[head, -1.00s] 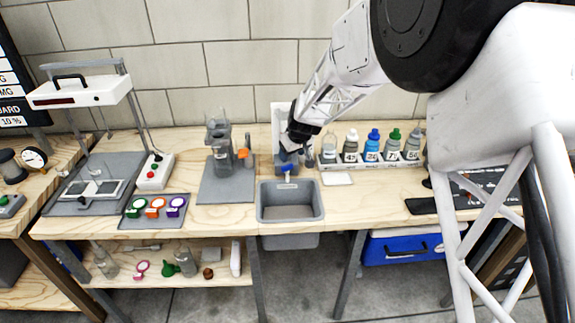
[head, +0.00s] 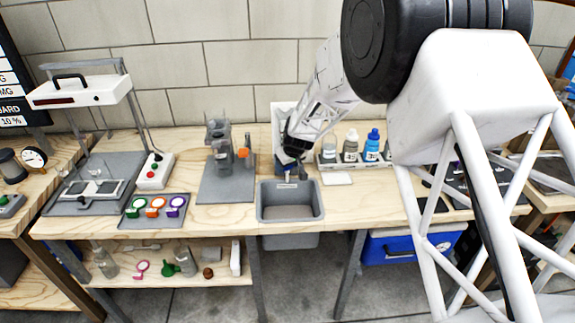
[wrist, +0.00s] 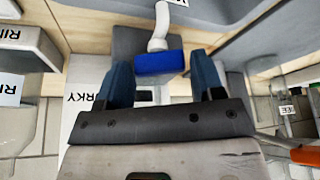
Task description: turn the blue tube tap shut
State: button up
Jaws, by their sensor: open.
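The blue tube tap (wrist: 159,63) shows in the wrist view as a blue bar on a white curved tube. It lies just ahead of my gripper (wrist: 165,85), centred between the two blue fingertips, which stand apart on either side. I cannot tell whether either finger touches it. In the head view my gripper (head: 294,158) is low in front of the white panel (head: 283,112) behind the grey sink (head: 290,215). There it mostly hides the tap.
Bottles in a rack (head: 350,150) stand just right of my gripper. A grey stand with a glass vessel (head: 222,158) is to its left. Three coloured filter holders (head: 155,207) lie farther left.

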jog(key=shift+c, duration=0.3)
jog(key=c, duration=0.6)
jog(key=shift+a+m, duration=0.1)
jog(key=shift+m, duration=0.5)
jog(key=shift+m+t+h, duration=0.4)
jog(key=shift+m+h, duration=0.5)
jog(key=shift+m, duration=1.5)
jog(key=o, duration=0.7)
jog(key=shift+c, duration=0.2)
